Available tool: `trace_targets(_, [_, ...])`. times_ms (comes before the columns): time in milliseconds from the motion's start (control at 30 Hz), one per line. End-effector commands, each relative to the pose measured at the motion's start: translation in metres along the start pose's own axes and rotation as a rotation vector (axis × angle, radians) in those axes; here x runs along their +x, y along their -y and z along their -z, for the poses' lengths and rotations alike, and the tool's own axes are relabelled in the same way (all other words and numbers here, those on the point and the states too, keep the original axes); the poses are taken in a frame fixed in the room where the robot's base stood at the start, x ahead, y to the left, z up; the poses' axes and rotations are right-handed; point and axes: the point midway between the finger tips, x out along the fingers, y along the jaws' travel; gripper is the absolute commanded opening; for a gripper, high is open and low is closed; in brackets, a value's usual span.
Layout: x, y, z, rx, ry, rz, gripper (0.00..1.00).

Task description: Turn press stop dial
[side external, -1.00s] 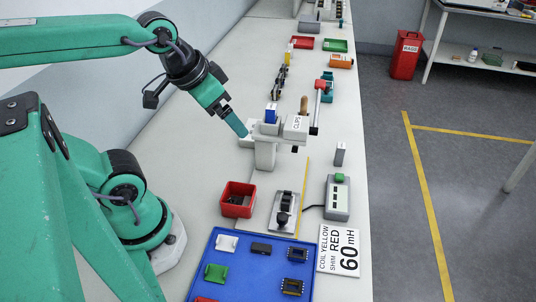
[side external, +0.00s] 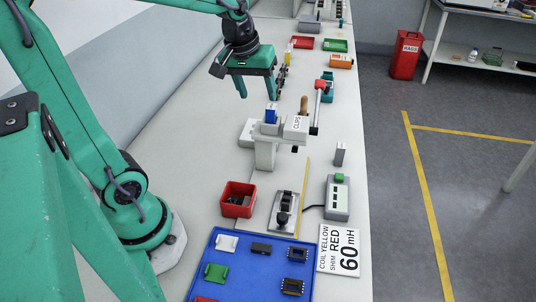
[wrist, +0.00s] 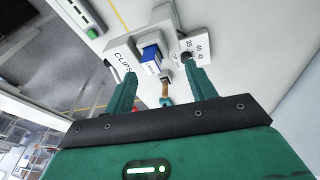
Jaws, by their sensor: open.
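The pale grey press (side external: 265,152) stands upright at mid-bench in the side view. I cannot make out the dial in the side view. My gripper (side external: 257,97) is open, pointing down above the bench behind the press. In the wrist view my gripper (wrist: 160,72) has both fingers apart with nothing held between them.
A brown handle (side external: 304,105) and a red-headed lever (side external: 320,86) stand near the press. A red bin (side external: 238,199), a blue tray (side external: 224,272) and a grey box with a green button (side external: 338,198) lie nearer. The bench left of the press is mostly clear.

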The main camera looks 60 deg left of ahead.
Motion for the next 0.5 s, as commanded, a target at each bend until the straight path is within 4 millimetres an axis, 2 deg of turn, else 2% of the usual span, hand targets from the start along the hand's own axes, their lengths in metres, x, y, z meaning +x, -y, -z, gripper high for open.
trace_targets(100, [0.017,0.003,0.021,-0.104,0.030,0.026,0.56])
trace_targets(500, [0.081,0.021,0.079,-0.449,0.110,0.111,0.56])
